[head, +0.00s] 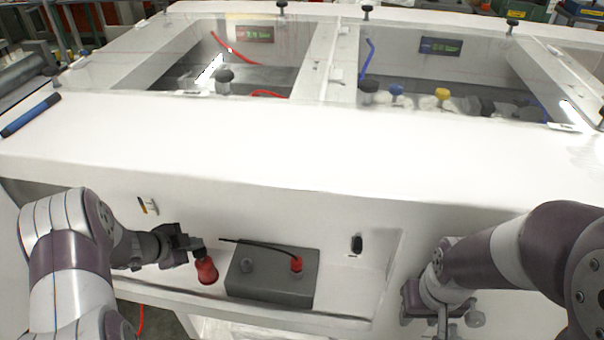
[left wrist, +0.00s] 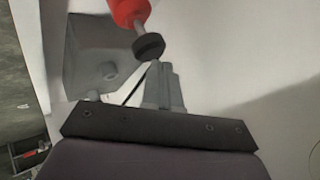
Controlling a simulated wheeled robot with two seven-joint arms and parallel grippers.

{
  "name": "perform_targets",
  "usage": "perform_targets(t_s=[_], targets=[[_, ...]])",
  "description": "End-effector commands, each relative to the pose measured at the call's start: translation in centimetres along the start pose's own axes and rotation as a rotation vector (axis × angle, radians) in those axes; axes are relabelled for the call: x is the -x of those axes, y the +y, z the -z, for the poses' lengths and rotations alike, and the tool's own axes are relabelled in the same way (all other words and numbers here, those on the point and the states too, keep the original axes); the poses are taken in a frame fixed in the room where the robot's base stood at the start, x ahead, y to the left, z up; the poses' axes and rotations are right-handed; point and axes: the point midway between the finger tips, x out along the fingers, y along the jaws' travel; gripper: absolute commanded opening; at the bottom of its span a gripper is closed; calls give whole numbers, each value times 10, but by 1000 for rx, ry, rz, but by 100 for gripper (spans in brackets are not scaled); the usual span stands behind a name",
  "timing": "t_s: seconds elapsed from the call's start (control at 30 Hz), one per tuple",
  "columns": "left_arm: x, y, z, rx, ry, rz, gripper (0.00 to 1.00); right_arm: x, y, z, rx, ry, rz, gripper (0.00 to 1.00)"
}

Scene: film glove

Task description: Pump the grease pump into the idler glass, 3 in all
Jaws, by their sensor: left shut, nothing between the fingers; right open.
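A red bottle with a dark top, apparently the grease pump (head: 207,272), stands on the ledge at the front of the white cabinet. My left gripper (head: 197,246) is shut and empty, with its fingertips right at the dark top. In the left wrist view the red pump body (left wrist: 130,12) and its black head (left wrist: 149,46) are just beyond the closed fingertips (left wrist: 157,66); whether they touch I cannot tell. My right gripper (head: 440,318) is open and empty at the lower right, away from the pump. I cannot make out an idler glass for certain.
A grey box (head: 270,280) with a red knob and a black cable sits right of the pump on the recessed ledge (head: 345,302). A blue marker (head: 30,116) lies on the white cabinet top (head: 260,140). Behind are clear-covered bays holding several capped items.

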Motion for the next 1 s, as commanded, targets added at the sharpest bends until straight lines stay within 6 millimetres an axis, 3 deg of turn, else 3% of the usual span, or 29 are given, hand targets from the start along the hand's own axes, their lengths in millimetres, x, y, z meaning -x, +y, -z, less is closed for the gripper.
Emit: perform_targets(t_s=[1.0], targets=[[-8, 6, -6, 1, 0, -1, 0, -4, 0, 0, 0, 0, 0, 43]])
